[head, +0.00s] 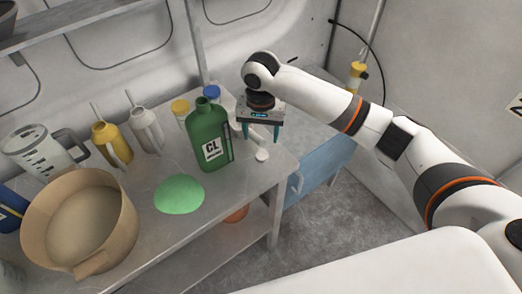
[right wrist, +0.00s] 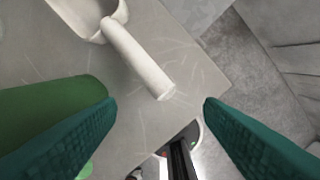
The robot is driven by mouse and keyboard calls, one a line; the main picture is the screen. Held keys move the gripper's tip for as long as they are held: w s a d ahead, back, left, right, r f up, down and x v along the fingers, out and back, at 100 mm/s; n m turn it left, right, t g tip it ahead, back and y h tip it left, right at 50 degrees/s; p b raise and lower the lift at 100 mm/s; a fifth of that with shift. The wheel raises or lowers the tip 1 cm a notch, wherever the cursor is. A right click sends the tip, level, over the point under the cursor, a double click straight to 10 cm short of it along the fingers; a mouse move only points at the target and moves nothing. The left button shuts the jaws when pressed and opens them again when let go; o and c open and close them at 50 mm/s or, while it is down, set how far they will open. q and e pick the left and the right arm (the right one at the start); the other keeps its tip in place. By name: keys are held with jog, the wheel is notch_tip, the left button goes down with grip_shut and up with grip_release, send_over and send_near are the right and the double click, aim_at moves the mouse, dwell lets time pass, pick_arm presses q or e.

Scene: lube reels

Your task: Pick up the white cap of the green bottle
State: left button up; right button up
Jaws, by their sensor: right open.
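The green bottle (head: 208,140) with a "CL" label stands upright on the metal table. Its neck looks green, and I cannot clearly make out a white cap on it. My right gripper (head: 261,132) is open, pointing down over the table's right end, to the right of the bottle. In the right wrist view, the open fingers (right wrist: 160,102) have nothing between their tips; part of the green bottle (right wrist: 45,105) shows behind the left finger. My left gripper is not in view.
A white scoop-like object (right wrist: 135,55) lies near the gripper; its rounded handle end shows in the head view (head: 261,155). A green puddle (head: 179,194), tan basin (head: 125,215), yellow can (head: 110,143), grey can (head: 147,130) and blue-capped bottle (head: 212,91) crowd the table (head: 235,190).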

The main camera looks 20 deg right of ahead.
aim_at(262, 143)
notch_tip(262, 143, down, 2)
jog(key=shift+f, duration=0.25)
notch_tip(262, 143, down, 2)
jog(key=shift+w+d+f+p, duration=0.15)
jog(key=shift+f+p, duration=0.05)
jog(key=shift+p, duration=0.5)
jog(key=shift+s+f+p, duration=0.2)
jog(key=shift+f+p, duration=0.1)
jog(key=shift+f, duration=1.5)
jog(key=c, duration=0.8)
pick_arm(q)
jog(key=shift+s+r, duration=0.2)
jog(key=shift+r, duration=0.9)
pick_arm(e)
jog(key=shift+c, duration=0.9)
